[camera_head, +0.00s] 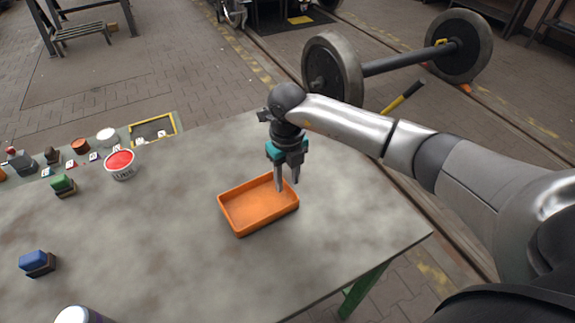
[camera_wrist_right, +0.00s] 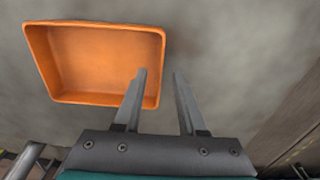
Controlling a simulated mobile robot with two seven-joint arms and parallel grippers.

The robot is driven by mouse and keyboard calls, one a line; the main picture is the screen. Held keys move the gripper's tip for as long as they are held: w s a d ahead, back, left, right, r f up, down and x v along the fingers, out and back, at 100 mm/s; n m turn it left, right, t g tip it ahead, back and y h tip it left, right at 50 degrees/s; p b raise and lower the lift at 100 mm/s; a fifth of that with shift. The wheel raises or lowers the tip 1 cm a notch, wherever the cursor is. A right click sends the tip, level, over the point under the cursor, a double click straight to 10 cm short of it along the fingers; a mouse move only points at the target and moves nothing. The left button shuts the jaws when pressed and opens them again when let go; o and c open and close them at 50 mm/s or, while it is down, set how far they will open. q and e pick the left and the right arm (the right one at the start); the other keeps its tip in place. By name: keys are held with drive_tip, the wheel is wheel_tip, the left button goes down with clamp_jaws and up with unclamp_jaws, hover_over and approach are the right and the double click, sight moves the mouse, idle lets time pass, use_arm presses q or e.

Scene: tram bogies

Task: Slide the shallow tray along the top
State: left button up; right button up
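The shallow tray (camera_head: 240,228) is orange, rectangular and empty. It lies flat on the grey table top (camera_head: 150,225), near the middle. My right gripper (camera_head: 287,185) points down at the tray's right end, its fingers apart. In the right wrist view the tray (camera_wrist_right: 95,62) is at upper left. There the open fingers (camera_wrist_right: 158,75) appear on either side of the tray's right wall, one over the tray and one outside it. I cannot tell whether they touch the wall. My left gripper does not show.
A red-topped tub (camera_head: 120,166), a green-topped block (camera_head: 63,185) and a blue block (camera_head: 36,262) stand on the left of the table. A yellow-edged frame (camera_head: 153,130) lies at the back edge. The table is clear around the tray. A wheelset (camera_head: 400,62) stands on the floor beyond.

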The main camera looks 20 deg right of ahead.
drive_tip(key=shift+f, duration=0.6)
clamp_jaws()
idle(1.1)
